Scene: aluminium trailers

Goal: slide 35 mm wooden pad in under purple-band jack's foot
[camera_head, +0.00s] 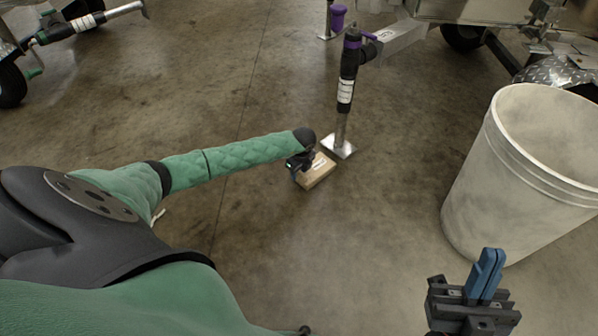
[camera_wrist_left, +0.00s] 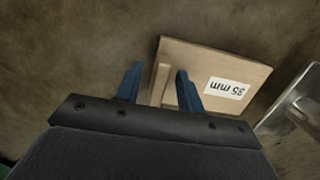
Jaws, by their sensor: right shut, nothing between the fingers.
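The 35 mm wooden pad (camera_head: 319,174) lies flat on the floor just in front of and left of the purple-band jack's foot (camera_head: 340,149). The purple-band jack (camera_head: 347,75) stands upright. In the left wrist view the pad (camera_wrist_left: 225,72) shows its "35 mm" label, and the metal foot plate (camera_wrist_left: 292,104) is to its right, a small gap apart. My left gripper (camera_head: 301,165) is at the pad's near left side. Its fingers (camera_wrist_left: 159,85) are apart, with the pad's narrow wooden edge piece between them. My right gripper (camera_head: 487,275) is shut and empty, well away.
A large whitish bucket (camera_head: 500,190) stands at the right. Another jack with a purple part (camera_head: 337,16) stands behind. Trailer parts (camera_head: 470,10) and a wheel fill the back right; a green-marked jack (camera_head: 85,22) is at the back left. The floor left of the pad is clear.

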